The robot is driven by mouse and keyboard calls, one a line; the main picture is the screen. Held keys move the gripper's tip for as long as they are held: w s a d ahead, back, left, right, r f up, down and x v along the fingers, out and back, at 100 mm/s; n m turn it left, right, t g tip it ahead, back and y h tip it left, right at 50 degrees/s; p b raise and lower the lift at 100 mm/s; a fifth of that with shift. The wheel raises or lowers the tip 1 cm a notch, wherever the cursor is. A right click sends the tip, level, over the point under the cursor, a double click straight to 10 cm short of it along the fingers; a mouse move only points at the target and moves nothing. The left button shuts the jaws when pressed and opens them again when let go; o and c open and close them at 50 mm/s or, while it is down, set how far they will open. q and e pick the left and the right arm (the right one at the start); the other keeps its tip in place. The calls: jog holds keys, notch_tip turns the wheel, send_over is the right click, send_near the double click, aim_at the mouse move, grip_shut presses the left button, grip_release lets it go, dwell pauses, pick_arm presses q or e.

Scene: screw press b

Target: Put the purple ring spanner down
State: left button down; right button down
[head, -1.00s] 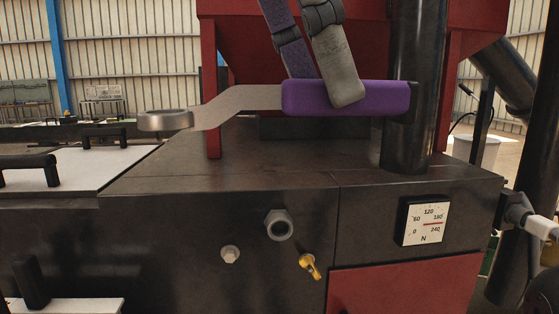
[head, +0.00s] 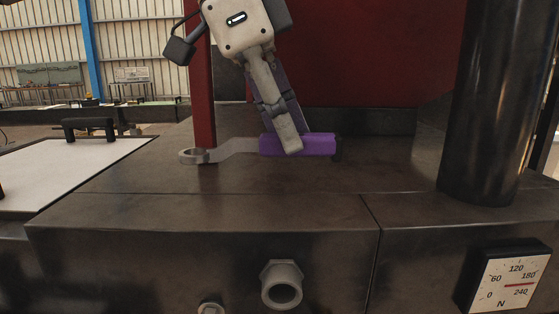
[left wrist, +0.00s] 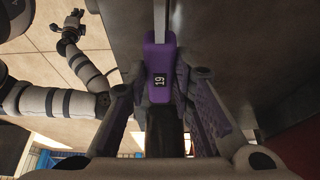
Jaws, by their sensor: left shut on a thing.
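The purple ring spanner (head: 318,145) has a purple handle and a grey shank that ends in a ring at the left. It lies roughly level over the dark machine top (head: 290,195), at its middle. I cannot tell whether it touches the surface. My left gripper (head: 287,143) is shut on the purple handle from above. In the left wrist view the handle (left wrist: 159,60), marked 19, sits between the fingers. My right gripper (left wrist: 71,24) shows small at the upper left of that view, and its jaws are unclear.
A thick dark column (head: 495,100) stands at the right, and a red post (head: 202,95) stands behind the ring end. A white plate (head: 70,170) with a black handle is at the left. A force gauge (head: 503,280) and a hex fitting (head: 282,284) are on the front face.

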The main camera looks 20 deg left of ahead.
pick_arm(q)
jog(key=f, duration=0.1)
jog(key=w+f, duration=0.1)
jog(key=f, duration=0.1)
jog(key=a+f, duration=0.1)
jog(key=f, duration=0.1)
jog(key=shift+w, duration=0.15)
jog(key=c, duration=1.4)
grip_release()
jog(key=v, duration=1.2)
